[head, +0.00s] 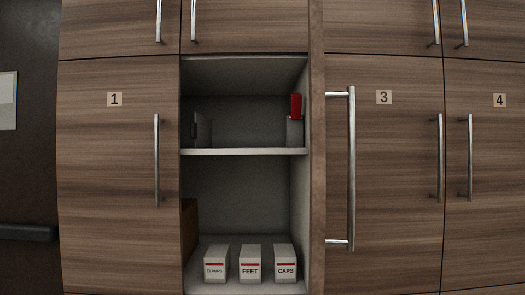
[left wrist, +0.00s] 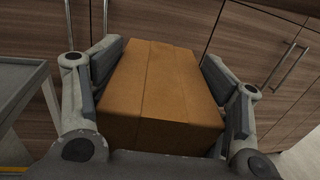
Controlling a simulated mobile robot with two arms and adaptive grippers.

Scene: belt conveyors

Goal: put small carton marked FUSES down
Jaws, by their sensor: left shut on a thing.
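My left gripper (left wrist: 165,62) is shut on a brown cardboard carton (left wrist: 163,95), with one finger against each side. No FUSES marking shows on the faces in sight, so I cannot tell from print that it is this carton. Wooden cabinet doors stand behind it in the left wrist view. Neither gripper shows in the head view, and my right gripper is in no frame.
An open cabinet bay has a middle shelf (head: 245,152). White cartons marked CLAMPS (head: 215,269), FEET (head: 250,268) and CAPS (head: 285,267) stand on its floor. A brown object (head: 189,228) is at its left. A grey frame (left wrist: 22,85) stands left of the held carton.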

